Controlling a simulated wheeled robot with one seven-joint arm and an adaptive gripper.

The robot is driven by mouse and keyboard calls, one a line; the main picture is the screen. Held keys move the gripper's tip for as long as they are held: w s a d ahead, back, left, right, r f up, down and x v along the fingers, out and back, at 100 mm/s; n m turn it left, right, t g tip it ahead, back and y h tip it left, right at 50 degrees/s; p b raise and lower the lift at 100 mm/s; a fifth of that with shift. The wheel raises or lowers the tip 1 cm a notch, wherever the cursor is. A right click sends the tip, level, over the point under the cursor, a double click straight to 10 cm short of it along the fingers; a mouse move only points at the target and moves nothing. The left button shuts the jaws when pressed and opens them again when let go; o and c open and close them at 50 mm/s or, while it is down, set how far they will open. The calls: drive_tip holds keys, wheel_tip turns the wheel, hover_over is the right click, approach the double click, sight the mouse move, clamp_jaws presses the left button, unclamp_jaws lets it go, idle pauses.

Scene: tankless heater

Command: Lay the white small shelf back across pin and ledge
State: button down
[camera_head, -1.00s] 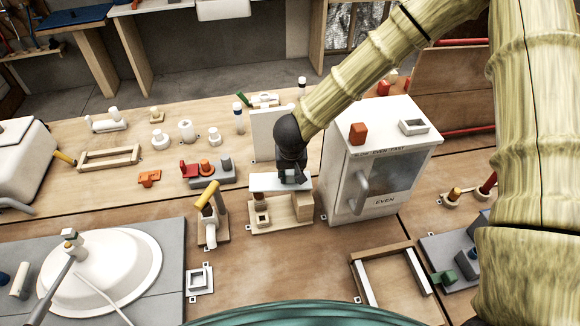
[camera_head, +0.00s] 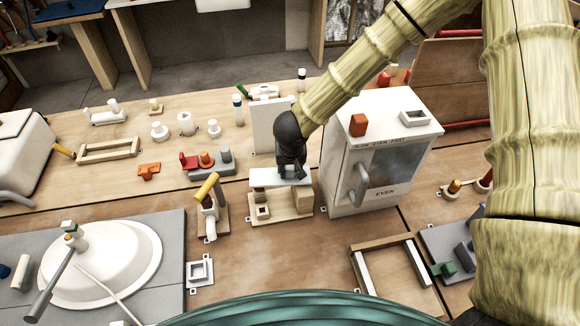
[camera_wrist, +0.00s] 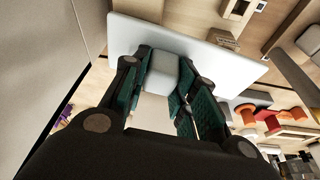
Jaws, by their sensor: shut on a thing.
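The white small shelf (camera_head: 268,178) is a flat white board in the head view, lying roughly level over a wooden stand. A wooden block (camera_head: 303,197) of the stand is under its right end, and a short post (camera_head: 259,199) is under its left part. I cannot tell whether the shelf touches either. My gripper (camera_head: 291,174) is shut on a raised light block on the shelf's right part. In the wrist view, my gripper (camera_wrist: 163,78) has its fingers on both sides of this block, with the shelf (camera_wrist: 215,57) beyond.
A white oven-like cabinet (camera_head: 378,150) stands close to the right of the stand. An upright white panel (camera_head: 270,125) stands behind. A yellow-handled fixture (camera_head: 208,205) is close on the left. Clear wood lies in front of the stand.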

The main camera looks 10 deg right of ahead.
drive_tip(key=shift+f, duration=0.3)
drive_tip(key=c, duration=1.1)
unclamp_jaws()
drive_tip(key=shift+o, duration=0.2)
drive_tip(key=v, duration=1.2)
